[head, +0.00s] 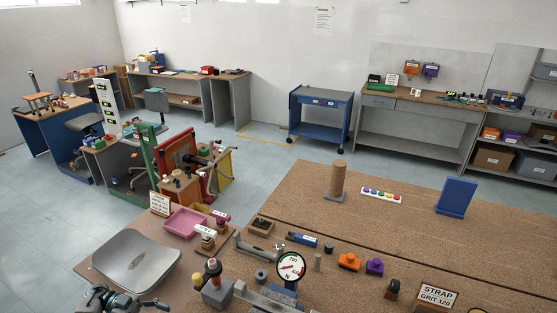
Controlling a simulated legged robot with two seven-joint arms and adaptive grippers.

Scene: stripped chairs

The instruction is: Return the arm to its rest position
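My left gripper (125,301) shows at the bottom left edge of the head view, cut off by the frame. It is dark, with a grey joint, and one part reaches to the right. It is just in front of a grey metal seat pan (137,260) on the workbench, and I see nothing held in it. Its fingers are too small and cropped to tell whether they are open or shut. My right gripper is not in view.
The cork-brown workbench (320,210) holds a pink tray (185,223), a round dial gauge (291,267), a cardboard-coloured cylinder (338,180), a blue upright panel (457,197) and an orange clamp (349,262). A blue cart (320,112) stands behind on open floor.

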